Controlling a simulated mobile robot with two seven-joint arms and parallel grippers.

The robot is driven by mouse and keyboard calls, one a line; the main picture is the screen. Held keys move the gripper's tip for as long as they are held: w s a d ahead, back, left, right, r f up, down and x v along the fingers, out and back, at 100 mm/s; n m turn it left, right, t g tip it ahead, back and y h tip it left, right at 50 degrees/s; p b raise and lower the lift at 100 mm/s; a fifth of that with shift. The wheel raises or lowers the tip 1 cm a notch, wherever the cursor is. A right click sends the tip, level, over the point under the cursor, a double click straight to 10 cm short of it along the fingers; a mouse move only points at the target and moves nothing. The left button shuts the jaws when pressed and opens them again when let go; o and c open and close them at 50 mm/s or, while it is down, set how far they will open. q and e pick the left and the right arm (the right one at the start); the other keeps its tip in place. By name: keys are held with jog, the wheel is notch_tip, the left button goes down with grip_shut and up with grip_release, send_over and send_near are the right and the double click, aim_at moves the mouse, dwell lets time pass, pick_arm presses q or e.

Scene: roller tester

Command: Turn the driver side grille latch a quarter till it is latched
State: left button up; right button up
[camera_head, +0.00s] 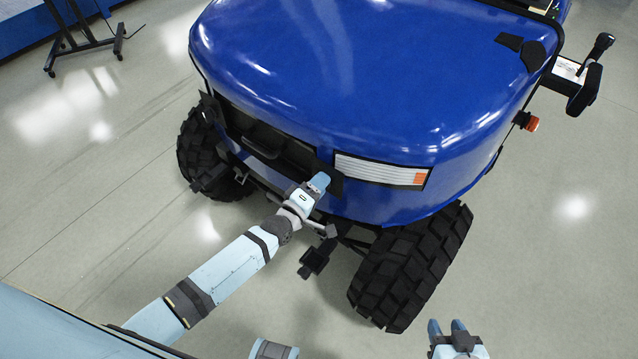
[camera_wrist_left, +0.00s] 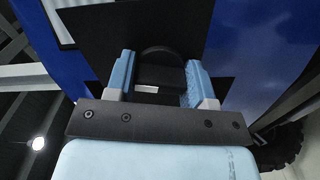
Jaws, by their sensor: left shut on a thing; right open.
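The blue vehicle (camera_head: 360,80) stands in front of me, with a black grille panel (camera_head: 262,140) low on its front. In the left wrist view, the black rounded latch (camera_wrist_left: 160,74) sits on a dark plate (camera_wrist_left: 90,35). My left gripper (camera_head: 318,183) is at the panel's right end, beside the headlight; its two light blue fingers (camera_wrist_left: 160,84) stand on either side of the latch and are shut on it. In the head view the gripper hides the latch. Its exact turn is hard to tell. My right gripper (camera_head: 455,333) is open and empty at the bottom right.
A white headlight with an orange end (camera_head: 380,171) is just right of my left gripper. Large black tyres (camera_head: 410,268) stand on both sides of the front. A black part (camera_head: 316,258) hangs below the gripper. Clear floor (camera_head: 560,270) lies to the right.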

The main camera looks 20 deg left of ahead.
pick_arm(q)
jog(key=m+p, duration=0.1)
jog(key=m, duration=0.3)
jog(key=shift+m, duration=0.3)
jog(key=m+p, duration=0.1)
jog(key=m, duration=0.1)
jog(key=shift+m, duration=0.3)
jog(key=m, duration=0.2)
jog(key=shift+m+p, duration=0.3)
jog(key=shift+m, duration=0.1)
jog(key=m, duration=0.3)
jog(key=shift+m+p, duration=0.3)
jog(key=shift+m, duration=0.8)
